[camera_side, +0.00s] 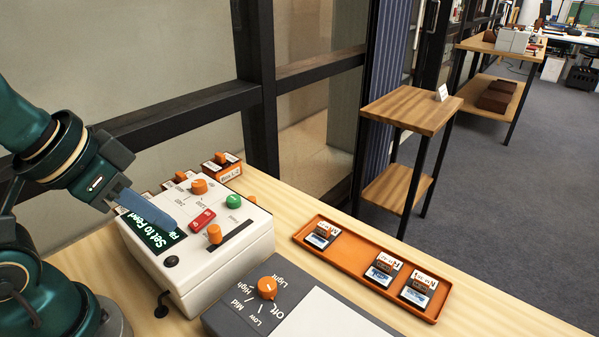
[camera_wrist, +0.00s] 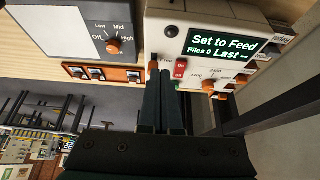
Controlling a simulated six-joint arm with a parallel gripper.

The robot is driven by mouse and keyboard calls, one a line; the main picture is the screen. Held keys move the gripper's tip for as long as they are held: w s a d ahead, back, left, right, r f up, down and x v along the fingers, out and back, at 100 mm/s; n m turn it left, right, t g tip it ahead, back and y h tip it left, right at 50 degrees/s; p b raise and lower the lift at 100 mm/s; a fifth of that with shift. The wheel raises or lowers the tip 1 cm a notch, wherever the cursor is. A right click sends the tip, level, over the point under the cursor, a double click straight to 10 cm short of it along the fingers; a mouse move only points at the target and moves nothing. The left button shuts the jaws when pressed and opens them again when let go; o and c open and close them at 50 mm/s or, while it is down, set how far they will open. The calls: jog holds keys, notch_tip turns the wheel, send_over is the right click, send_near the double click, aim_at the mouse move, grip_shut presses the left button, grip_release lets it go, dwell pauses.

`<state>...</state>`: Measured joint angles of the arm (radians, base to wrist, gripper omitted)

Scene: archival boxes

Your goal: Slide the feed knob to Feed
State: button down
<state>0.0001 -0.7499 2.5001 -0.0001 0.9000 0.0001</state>
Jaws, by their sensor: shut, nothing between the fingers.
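The feed knob (camera_side: 215,234) is an orange slider standing in a dark slot on the top of the white box (camera_side: 192,290). It sits toward the slot's near left end. In the wrist view the orange knob (camera_wrist: 152,66) shows just beyond the fingertips, partly hidden by them. The box's display (camera_side: 165,243) reads "Set to Feed"; it also shows in the wrist view (camera_wrist: 222,45), with "Files 0" and "Last" below. My gripper (camera_side: 172,223) is shut and empty, above the box in front of the display. Its fingers (camera_wrist: 161,78) lie side by side in the wrist view.
A red switch (camera_side: 202,218), a green button (camera_side: 233,201) and an orange dial (camera_side: 199,187) stand near the knob. A grey light unit with an orange dial (camera_side: 267,287) sits in front. An orange tray (camera_side: 345,257) with several small items lies right. Small boxes (camera_side: 222,166) stand behind.

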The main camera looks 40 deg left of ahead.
jog(key=shift+s+a+m, duration=0.15)
jog(key=shift+s+m, duration=0.15)
jog(key=shift+m, duration=0.7)
jog(key=d+r+m+g+y, duration=0.1)
jog(key=d+m, duration=0.3)
jog(key=m, duration=0.8)
jog(key=d+r+m+g+y, duration=0.1)
jog(key=d+m, duration=0.4)
jog(key=m, duration=0.8)
notch_tip(320, 180, up, 2)
jog(key=shift+s+r+y, duration=0.25)
jog(key=shift+y, duration=0.35)
jog(key=shift+d, duration=0.1)
